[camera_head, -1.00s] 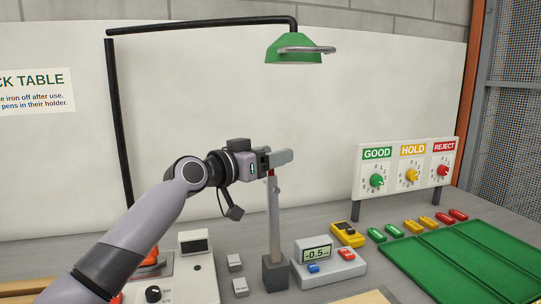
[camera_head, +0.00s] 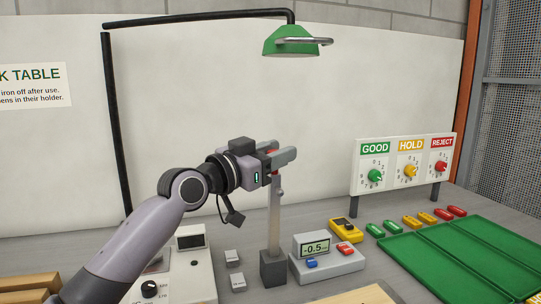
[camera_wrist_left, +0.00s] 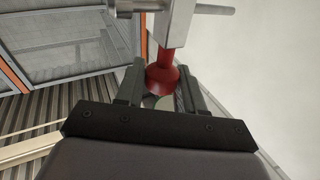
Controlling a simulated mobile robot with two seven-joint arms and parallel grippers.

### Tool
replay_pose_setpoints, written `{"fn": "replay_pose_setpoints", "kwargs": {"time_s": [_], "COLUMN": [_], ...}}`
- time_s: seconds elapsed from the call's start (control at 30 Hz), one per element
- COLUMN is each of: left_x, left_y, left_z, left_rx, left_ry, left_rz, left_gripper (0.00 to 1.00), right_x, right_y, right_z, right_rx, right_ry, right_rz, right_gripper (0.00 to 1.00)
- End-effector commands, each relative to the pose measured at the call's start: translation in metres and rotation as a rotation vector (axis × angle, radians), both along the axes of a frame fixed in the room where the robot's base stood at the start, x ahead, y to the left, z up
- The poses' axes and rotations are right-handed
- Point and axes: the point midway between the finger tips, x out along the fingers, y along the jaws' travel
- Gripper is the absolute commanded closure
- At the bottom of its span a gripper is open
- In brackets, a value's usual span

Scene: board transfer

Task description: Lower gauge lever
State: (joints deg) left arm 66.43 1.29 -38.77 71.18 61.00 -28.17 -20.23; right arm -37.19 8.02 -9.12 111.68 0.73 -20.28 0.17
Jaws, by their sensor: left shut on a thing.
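The gauge stand is a grey post (camera_head: 275,215) on a dark block (camera_head: 273,268), upright on the bench. The gauge's red lever end (camera_wrist_left: 165,75) shows between my fingers in the left wrist view, below a pale metal body (camera_wrist_left: 172,22). My left gripper (camera_head: 284,155) is at the top of the post, shut on the red lever; the fingers hide most of it in the head view. The readout box (camera_head: 328,266) beside the post shows about -0.5 on its display (camera_head: 316,248). My right gripper is not in view.
Right of the readout are a yellow device (camera_head: 345,231), several coloured tags (camera_head: 412,222) and a green tray (camera_head: 460,250). A dial board (camera_head: 405,174) stands behind. A green lamp (camera_head: 291,40) hangs above. Two small blocks (camera_head: 233,257) lie left of the post.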

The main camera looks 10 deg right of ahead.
Motion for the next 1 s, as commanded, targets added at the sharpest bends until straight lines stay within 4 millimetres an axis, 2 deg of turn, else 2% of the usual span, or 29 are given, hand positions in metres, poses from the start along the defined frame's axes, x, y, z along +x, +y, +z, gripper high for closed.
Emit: {"fn": "replay_pose_setpoints", "kwargs": {"time_s": [0.3,0.5,0.7,1.0], "left_x": [-0.048,-0.07,-0.081,-0.084], "left_y": [-0.009,-0.014,-0.016,-0.016], "left_z": [-0.012,-0.018,-0.021,-0.022], "left_rx": [0.043,0.063,0.074,0.078], "left_ry": [-0.217,-0.32,-0.377,-0.394], "left_rz": [-0.001,-0.001,0.001,0.001], "left_gripper": [1.0,1.0,1.0,1.0], "right_x": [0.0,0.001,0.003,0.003], "right_y": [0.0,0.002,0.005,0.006], "right_z": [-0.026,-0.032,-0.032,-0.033], "right_rx": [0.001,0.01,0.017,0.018], "right_ry": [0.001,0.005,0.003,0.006], "right_rz": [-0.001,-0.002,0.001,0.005], "right_gripper": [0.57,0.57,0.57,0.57]}}
